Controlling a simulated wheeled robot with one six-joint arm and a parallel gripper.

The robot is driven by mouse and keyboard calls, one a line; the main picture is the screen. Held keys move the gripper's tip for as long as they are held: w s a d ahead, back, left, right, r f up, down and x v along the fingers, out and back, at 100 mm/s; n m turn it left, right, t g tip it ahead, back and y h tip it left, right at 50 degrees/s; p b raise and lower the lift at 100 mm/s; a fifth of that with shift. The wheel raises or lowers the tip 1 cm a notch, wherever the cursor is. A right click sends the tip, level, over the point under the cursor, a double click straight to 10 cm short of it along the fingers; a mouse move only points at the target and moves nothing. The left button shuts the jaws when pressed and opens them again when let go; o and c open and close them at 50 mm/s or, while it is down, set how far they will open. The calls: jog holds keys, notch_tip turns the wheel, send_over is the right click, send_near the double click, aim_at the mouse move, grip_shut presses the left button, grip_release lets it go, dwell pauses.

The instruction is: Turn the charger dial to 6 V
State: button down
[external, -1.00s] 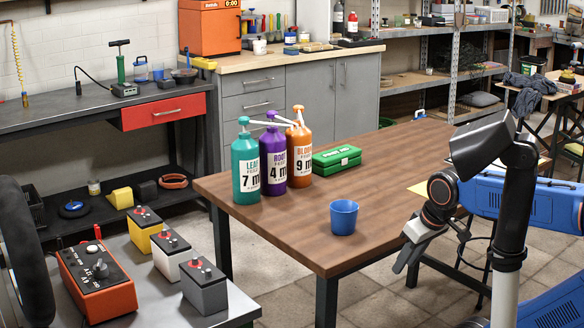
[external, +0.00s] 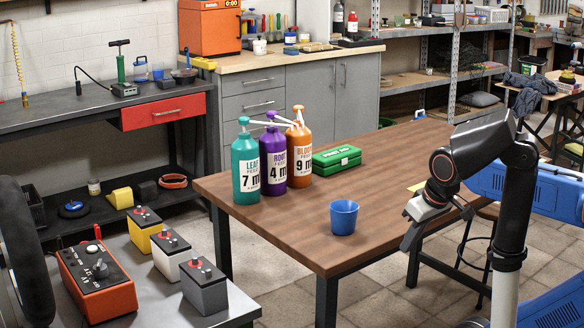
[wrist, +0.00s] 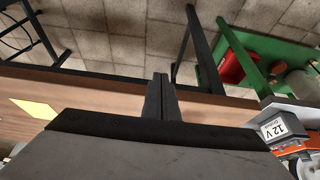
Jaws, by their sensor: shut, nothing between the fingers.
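The charger (external: 113,301) is an orange box with a dark sloped top, on the grey bench at the lower left of the external view. Its dial (external: 100,269) is a grey knob on that top; the scale marks are too small to read. My gripper (external: 406,243) is at the right, by the wooden table's right edge, far from the charger. In the wrist view my gripper (wrist: 160,92) shows its two dark fingers shut together, with nothing between them. The dial cannot be made out in the wrist view.
Yellow (external: 145,228), white (external: 170,256) and grey (external: 204,288) batteries stand right of the charger. The wooden table (external: 270,225) bears three pump bottles, a green box (external: 337,159) and a blue cup (external: 343,217). A battery marked 12 V (wrist: 283,128) shows in the wrist view.

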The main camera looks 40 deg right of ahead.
aim_at(104, 276)
notch_tip(104, 276, up, 19)
jog(key=w+a+r+n+y, duration=0.2)
jog(key=w+a+r+n, duration=0.25)
jog(key=w+a, duration=0.9)
jog(key=w+a+n+g+y, duration=0.15)
jog(key=w+a, duration=0.45)
jog(key=a, duration=0.6)
jog(key=w+a+n, duration=0.3)
jog(key=w+a, duration=0.2)
jog(key=a, duration=0.8)
jog(key=a+f+n+g, duration=0.1)
jog(key=a+f+n, duration=0.25)
jog(key=a, duration=1.35)
jog(key=shift+m, duration=0.25)
jog(key=x, duration=0.5)
jog(key=s+x, duration=0.1)
jog(key=x, duration=0.4)
jog(key=d+x, duration=0.1)
jog(key=x, duration=0.5)
jog(key=shift+s+f, duration=0.35)
jog(key=shift+s, duration=0.05)
jog(key=shift+w+a+r, duration=0.1)
jog(key=shift+w+a, duration=0.15)
jog(key=shift+a, duration=0.25)
jog(key=shift+w+a, duration=0.3)
jog(key=shift+a, duration=0.2)
jog(key=shift+w+a+r, duration=0.1)
jog(key=shift+w+a, duration=0.35)
jog(key=shift+a, duration=0.3)
